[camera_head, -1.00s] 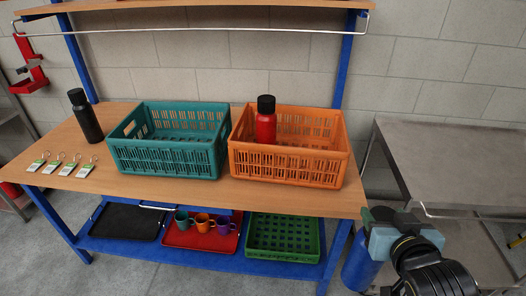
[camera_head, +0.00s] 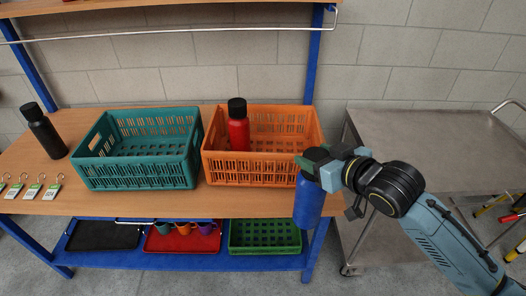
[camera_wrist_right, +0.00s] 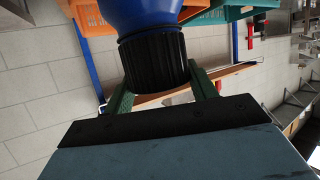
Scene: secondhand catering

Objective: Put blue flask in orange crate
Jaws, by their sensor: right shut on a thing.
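The blue flask (camera_head: 309,203) hangs upright from my right gripper (camera_head: 316,160), in front of the table's right end. In the right wrist view the fingers (camera_wrist_right: 160,92) are shut around the black cap (camera_wrist_right: 155,62), and part of the blue body (camera_wrist_right: 145,14) shows. The orange crate (camera_head: 255,168) stands on the tabletop, behind and to the left of the flask. A red flask (camera_head: 238,128) with a black cap stands upright in it. My left gripper is not in view.
A teal crate (camera_head: 140,175) stands left of the orange one. A black flask (camera_head: 46,135) and several tags (camera_head: 33,190) are at the table's left. The lower shelf holds trays, mugs and a green crate (camera_head: 264,247). A grey metal cart (camera_head: 430,150) stands right.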

